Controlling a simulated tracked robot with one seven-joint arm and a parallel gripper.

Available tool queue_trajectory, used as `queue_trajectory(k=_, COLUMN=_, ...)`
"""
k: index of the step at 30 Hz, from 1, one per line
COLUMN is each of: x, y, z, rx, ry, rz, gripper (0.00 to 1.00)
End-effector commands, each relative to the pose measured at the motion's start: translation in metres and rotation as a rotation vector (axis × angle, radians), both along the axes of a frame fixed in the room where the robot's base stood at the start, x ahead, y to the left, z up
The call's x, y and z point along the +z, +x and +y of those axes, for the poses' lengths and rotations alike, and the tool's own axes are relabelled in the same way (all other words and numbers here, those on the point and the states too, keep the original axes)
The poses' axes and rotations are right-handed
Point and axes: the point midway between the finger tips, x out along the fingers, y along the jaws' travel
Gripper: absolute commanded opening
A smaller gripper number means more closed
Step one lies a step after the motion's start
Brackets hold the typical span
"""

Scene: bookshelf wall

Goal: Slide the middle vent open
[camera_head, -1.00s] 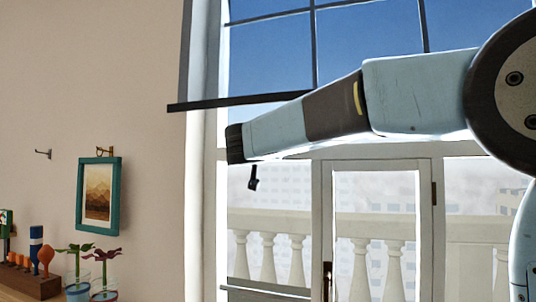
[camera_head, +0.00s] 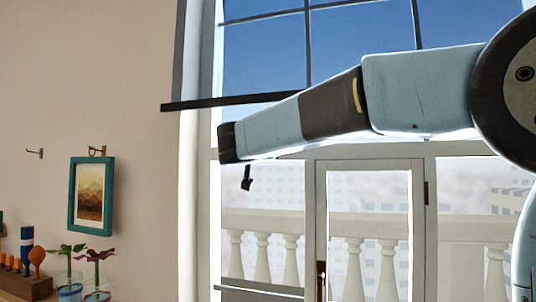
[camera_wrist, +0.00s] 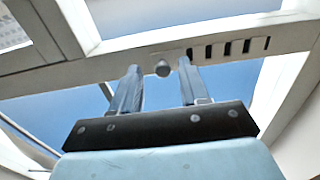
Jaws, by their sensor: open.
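In the wrist view a vent (camera_wrist: 238,47) shows as a row of several dark slots in a pale window frame bar. A small rounded grey knob (camera_wrist: 162,69) sticks out of the bar, left of the slots. My gripper (camera_wrist: 158,66) is open, with one finger on each side of the knob. I see a gap on both sides, and I cannot tell whether the fingers reach to its depth. In the head view the arm's end is in front of the window and the fingers are not clearly seen. I cannot tell there which vent this is.
The tall window (camera_head: 265,55) with its glazed door (camera_head: 368,235) fills the right side of the head view. A framed picture (camera_head: 91,196) and a hook (camera_head: 35,153) are on the left wall. Potted plants (camera_head: 96,268) stand below them.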

Motion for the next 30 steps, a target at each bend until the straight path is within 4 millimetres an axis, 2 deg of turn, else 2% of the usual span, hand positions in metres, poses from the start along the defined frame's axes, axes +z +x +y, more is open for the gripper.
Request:
queue_trajectory(k=16, x=-0.001, y=-0.095, z=0.034, rx=0.0, ry=0.0, rz=-0.001, gripper=0.45)
queue_trajectory(k=22, x=-0.001, y=-0.112, z=0.041, rx=-0.001, ry=-0.002, rz=0.001, gripper=0.45)
queue_trajectory(k=30, x=-0.001, y=-0.116, z=0.042, rx=-0.002, ry=-0.001, rz=0.0, gripper=0.45)
